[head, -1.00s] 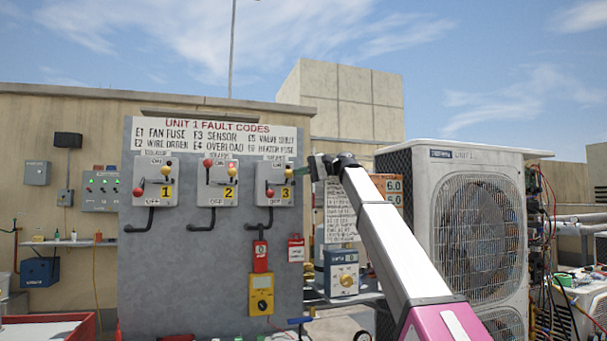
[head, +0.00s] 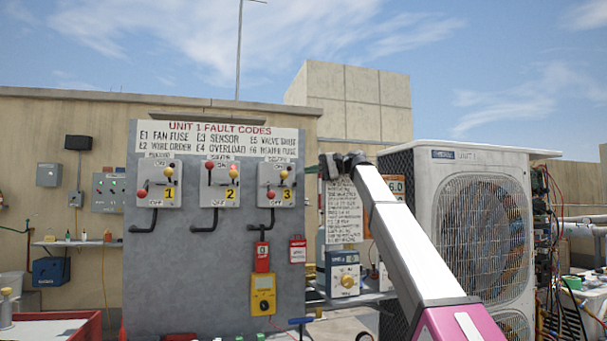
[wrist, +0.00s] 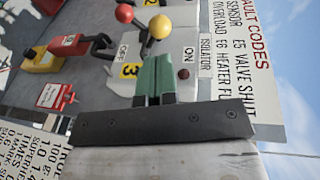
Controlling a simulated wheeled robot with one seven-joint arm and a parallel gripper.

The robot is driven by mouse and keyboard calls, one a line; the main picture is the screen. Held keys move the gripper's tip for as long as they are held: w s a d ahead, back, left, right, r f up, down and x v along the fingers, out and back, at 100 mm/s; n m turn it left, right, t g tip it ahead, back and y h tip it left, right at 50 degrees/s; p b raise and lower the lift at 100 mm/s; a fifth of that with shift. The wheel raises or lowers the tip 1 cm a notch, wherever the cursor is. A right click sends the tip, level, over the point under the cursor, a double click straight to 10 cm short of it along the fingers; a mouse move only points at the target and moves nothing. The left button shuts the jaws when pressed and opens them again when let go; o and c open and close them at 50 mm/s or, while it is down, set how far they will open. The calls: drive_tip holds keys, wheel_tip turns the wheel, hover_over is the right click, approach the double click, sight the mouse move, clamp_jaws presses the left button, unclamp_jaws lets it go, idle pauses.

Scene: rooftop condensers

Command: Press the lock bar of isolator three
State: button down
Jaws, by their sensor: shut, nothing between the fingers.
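Isolator three (head: 264,175) is a pale box at the right of the grey panel, with a yellow "3" label (head: 286,195). A red ball (head: 270,195) sits low at its left and a yellow ball (head: 284,174) nearer its upper right. In the wrist view the red ball (wrist: 124,13) and yellow ball (wrist: 160,27) show beyond my fingers. I cannot tell which part is the lock bar. My gripper (head: 318,168) is right of isolator three, apart from it in the head view. Its green fingers (wrist: 153,76) are shut and empty, covering part of the box in the wrist view.
Isolator one (head: 150,171) and isolator two (head: 221,182) stand to the left on the same panel. A red tag (head: 297,251) and yellow meter (head: 263,294) hang below. The condenser unit (head: 425,215) is at the right. Open air lies above the panel.

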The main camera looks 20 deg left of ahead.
drive_tip(key=v, duration=0.8)
idle(0.4)
